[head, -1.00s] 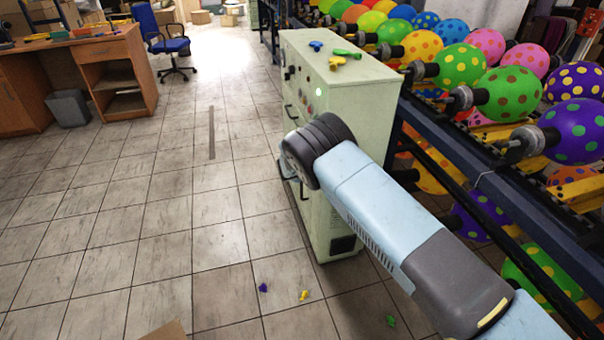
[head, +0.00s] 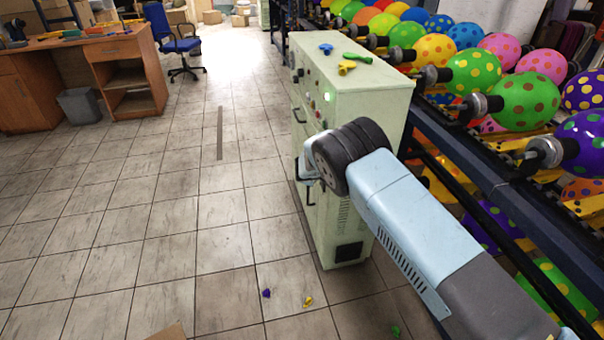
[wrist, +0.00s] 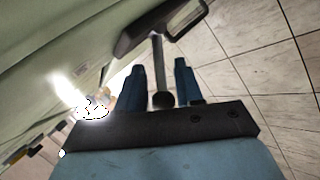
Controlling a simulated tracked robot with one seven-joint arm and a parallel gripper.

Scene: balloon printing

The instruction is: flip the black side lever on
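The pale green control cabinet (head: 345,215) stands upright beside the balloon machine. In the wrist view, a dark rod with a round end, which looks like the black side lever (wrist: 158,65), stands out from a dark mount on the pale panel. My gripper (wrist: 159,72) is open, with one blue finger on each side of the rod. Gaps show between the rod and both fingers, and I cannot tell whether they touch. In the head view, my arm hides the lever and most of my gripper.
Loose balloons (head: 345,58) lie on the cabinet top. A green light (head: 327,97) glows on its front. The balloon machine (head: 480,170) runs along the right, close to my arm. A few small balloons (head: 308,301) lie on the floor. Open tiled floor spreads to the left.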

